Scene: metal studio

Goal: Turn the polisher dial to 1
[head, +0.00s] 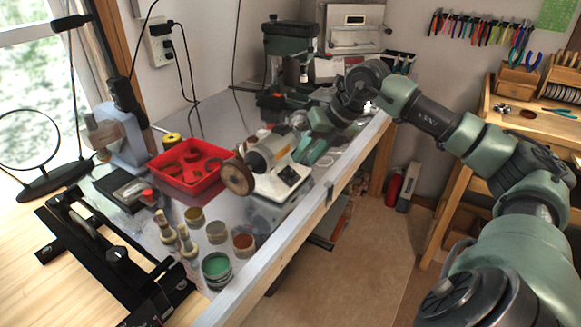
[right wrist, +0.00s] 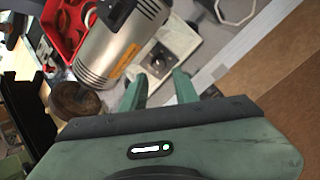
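The polisher (head: 268,153) is a silver-white motor with a brown wheel (head: 237,176), on a white base (head: 280,188) on the metal bench. In the right wrist view the motor (right wrist: 122,42) is at upper left, with the wheel (right wrist: 76,99) below it. The dial (right wrist: 157,61) is a dark knob on the base's panel; its setting is too small to read. My right gripper (head: 310,152) is beside the polisher, on its right. In the right wrist view its two green fingers (right wrist: 157,88) are apart, with the dial just beyond the gap. My left gripper is out of view.
A red tray (head: 188,180) stands behind the polisher to the left. Several small jars, one green (head: 217,268), stand at the near left. A green drill press (head: 290,40) is at the back. The bench's front edge (head: 290,225) runs close by the polisher base.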

